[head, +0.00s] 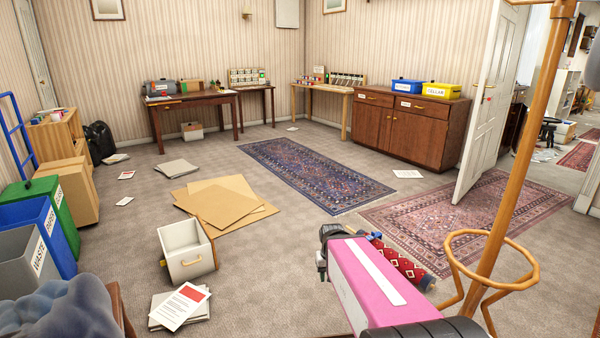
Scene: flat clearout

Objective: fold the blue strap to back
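I cannot make out a blue strap in the head view. Small panels with rows of coloured parts stand on the small dark table (258,90) and the light wooden table (322,88) at the back. They are too small to tell whether a strap is among them. My arm reaches in from the bottom right, pink with a white stripe. A dark part at its far end may be my gripper (328,250). Its fingers cannot be told apart, and nothing is clearly held in it. It is far from the back tables.
A drawer box (187,252), flat cardboard (222,205) and papers (180,306) lie on the floor. Bins (38,235) line the left. A rolled rug (400,262) and wooden stand (505,175) are at right. The blue rug (315,175) is clear.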

